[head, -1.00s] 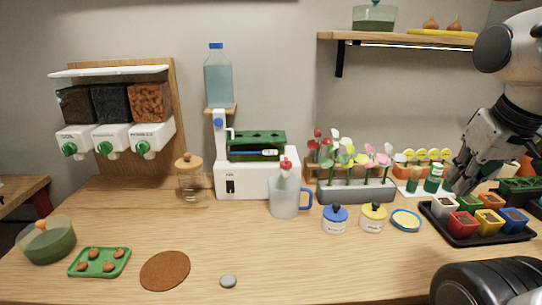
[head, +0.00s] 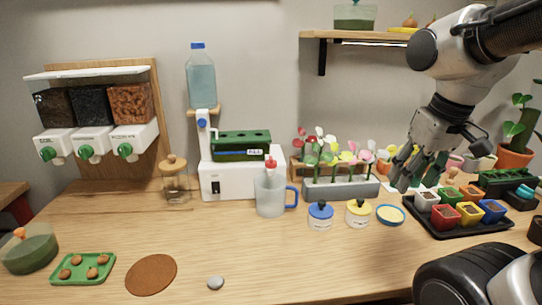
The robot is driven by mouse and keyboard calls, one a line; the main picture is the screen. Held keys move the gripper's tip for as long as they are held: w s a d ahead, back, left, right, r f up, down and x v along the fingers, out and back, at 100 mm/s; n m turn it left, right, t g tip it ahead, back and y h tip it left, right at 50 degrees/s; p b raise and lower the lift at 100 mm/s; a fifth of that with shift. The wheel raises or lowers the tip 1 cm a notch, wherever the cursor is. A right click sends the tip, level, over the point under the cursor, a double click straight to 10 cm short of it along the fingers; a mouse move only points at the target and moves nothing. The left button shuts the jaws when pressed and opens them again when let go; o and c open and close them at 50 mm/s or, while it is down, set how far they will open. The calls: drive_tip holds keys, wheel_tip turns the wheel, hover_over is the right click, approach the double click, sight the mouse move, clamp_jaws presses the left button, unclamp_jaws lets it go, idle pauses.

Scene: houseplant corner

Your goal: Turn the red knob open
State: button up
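The red knob (head: 271,163) is small and shows just above the clear pitcher (head: 269,195) with a blue handle, in front of the white machine (head: 222,180). I cannot tell exactly how the knob joins the machine. A blue knob (head: 203,123) sits on the machine's column under the water bottle. My gripper (head: 416,180) points down at the right, well apart from the red knob, between the flower planter and the tray of coloured pots. Its fingers look spread and empty, and they hide what stands behind them.
The flower planter (head: 340,188) stands between the knob and my gripper. Jars with blue (head: 320,217) and yellow (head: 358,214) lids stand in front. A black tray (head: 448,231) of pots lies at right. A wooden shelf (head: 345,34) hangs above. The front middle table is mostly clear.

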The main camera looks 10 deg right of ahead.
drive_tip(key=w+a+n+g, duration=0.2)
drive_tip(key=w+a+n, duration=0.3)
drive_tip(key=w+a, duration=0.65)
drive_tip(key=n+g, duration=0.1)
drive_tip(key=n, duration=0.6)
hover_over(271, 157)
drive_tip(key=s, duration=0.1)
drive_tip(key=shift+s+d+h, duration=0.1)
drive_tip(key=shift+d+h, duration=0.05)
drive_tip(key=shift+h, duration=0.15)
drive_tip(key=r+n, duration=0.1)
drive_tip(key=w+r+n, duration=0.1)
drive_tip(key=r+n, duration=0.1)
drive_tip(key=shift+w+a, duration=0.15)
drive_tip(key=shift+a, duration=0.1)
drive_tip(key=shift+f+n, duration=0.2)
drive_tip(key=shift+n, duration=0.4)
wheel_tip(271, 157, down, 8)
drive_tip(key=shift+d+r, duration=0.1)
drive_tip(key=shift+r, duration=0.15)
drive_tip(key=c, duration=1.1)
